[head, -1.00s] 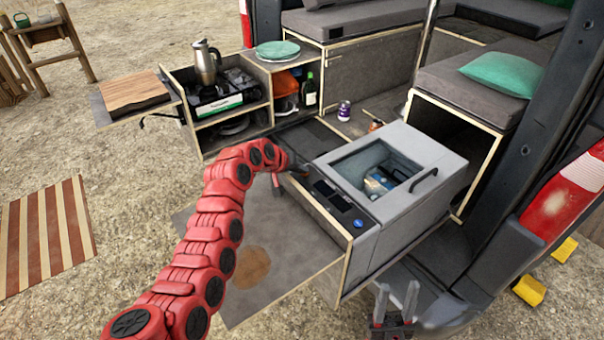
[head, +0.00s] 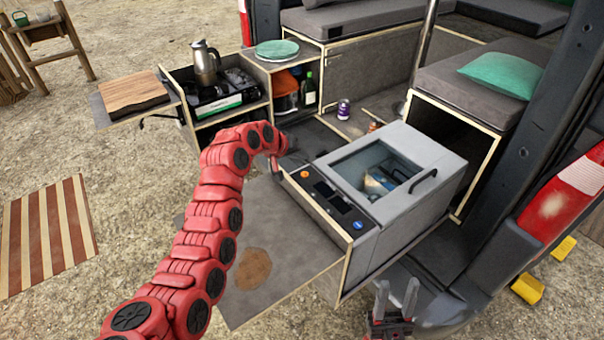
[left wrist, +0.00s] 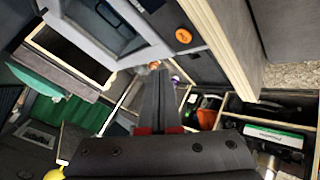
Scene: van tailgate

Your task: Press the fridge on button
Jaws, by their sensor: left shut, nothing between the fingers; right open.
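The grey fridge (head: 425,190) stands on a pull-out at the van's tailgate, with a window in its lid. Its dark control strip (head: 345,205) runs along the near left side. An orange button (head: 305,174) sits at the strip's far end and a blue button (head: 358,225) at its near end. The orange button also shows in the left wrist view (left wrist: 183,36). My left gripper (head: 288,148) is shut and empty, just beyond the orange button and apart from it; its fingers (left wrist: 160,92) point away below the button in the wrist view. My right gripper (head: 396,300) is open, low in front of the fridge.
A grey board (head: 270,225) with a brown round patch lies beside the fridge under my left arm. Beyond stand a kitchen box with a kettle (head: 205,62) on a stove, a green bottle (head: 309,88) and a purple can (head: 344,109). The van's pillar rises at right.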

